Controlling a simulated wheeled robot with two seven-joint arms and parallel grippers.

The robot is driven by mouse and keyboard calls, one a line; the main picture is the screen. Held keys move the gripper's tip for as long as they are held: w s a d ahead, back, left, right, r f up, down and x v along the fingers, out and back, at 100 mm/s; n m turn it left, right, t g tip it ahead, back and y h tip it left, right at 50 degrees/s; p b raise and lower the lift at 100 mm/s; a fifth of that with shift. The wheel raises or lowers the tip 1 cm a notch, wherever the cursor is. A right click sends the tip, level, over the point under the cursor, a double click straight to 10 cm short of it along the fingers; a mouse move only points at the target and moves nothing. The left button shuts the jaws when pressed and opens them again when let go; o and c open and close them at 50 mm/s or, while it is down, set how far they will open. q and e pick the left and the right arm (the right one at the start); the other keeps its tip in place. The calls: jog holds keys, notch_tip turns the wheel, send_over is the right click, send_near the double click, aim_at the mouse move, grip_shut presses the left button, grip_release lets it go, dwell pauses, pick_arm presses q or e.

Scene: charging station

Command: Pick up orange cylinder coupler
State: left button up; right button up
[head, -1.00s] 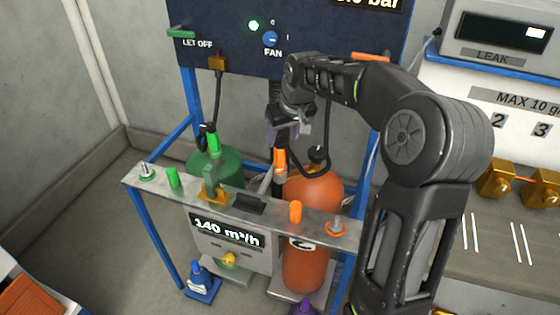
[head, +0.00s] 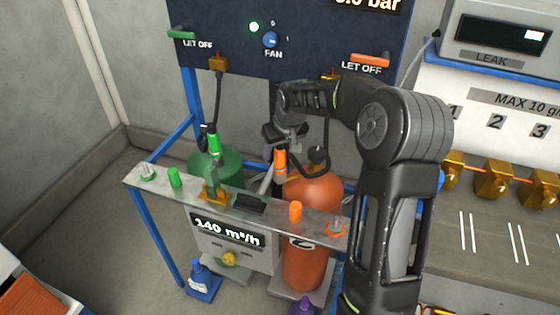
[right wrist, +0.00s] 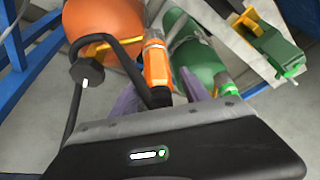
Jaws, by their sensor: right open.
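In the right wrist view the coupler (right wrist: 156,68) has a clear band near one end and a black hose at the other. My right gripper (head: 282,143) is just above and behind the coupler in the head view. In the right wrist view its two purple-grey fingers are apart, with the coupler showing between them; contact is not visible. The wrist housing hides the finger bases. My left gripper is not in view.
The metal shelf (head: 150,184) carries a green peg (head: 173,178), an orange peg (head: 295,211) and an upright green coupler (head: 214,144). A green gas cylinder (head: 212,164) stands behind. A black hose loops beside the gripper. Blue frame posts stand at both sides.

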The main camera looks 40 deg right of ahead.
jog(key=shift+c, duration=0.2)
dwell(0.4)
grip_shut()
dwell(0.3)
